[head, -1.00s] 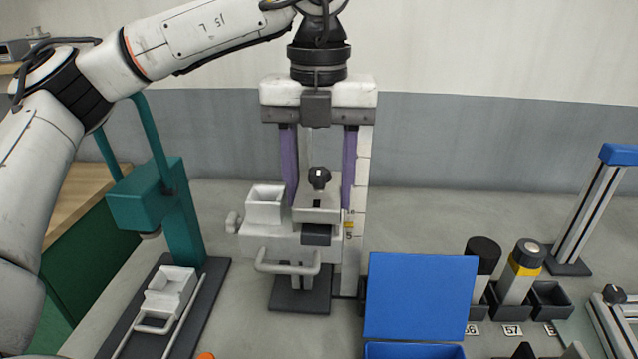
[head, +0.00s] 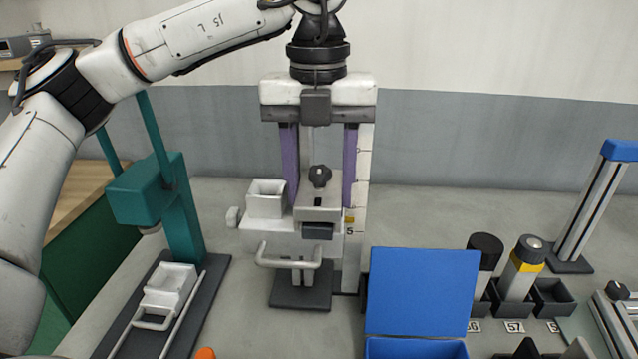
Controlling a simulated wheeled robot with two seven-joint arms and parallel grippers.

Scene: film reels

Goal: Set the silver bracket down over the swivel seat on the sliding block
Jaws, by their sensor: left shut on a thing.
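My left gripper (head: 319,150), with purple fingers, points down in the middle of the head view. It is shut on a light grey piece with a black knob, which seems to be the silver bracket (head: 317,208). Directly below is a whitish body on an upright scaled stand, apparently the sliding block (head: 262,237). It carries an open square cup at its left and a bar handle in front. I cannot pick out the swivel seat; the bracket may cover it. Whether bracket and block touch is unclear. My right gripper is out of view.
A teal stand (head: 180,225) with a white block on rails (head: 165,290) stands at left. A blue open-lidded box (head: 422,290) is at front right. Canisters in dark holders (head: 518,275) and a blue-topped post (head: 595,195) stand further right. Bare bench lies behind them.

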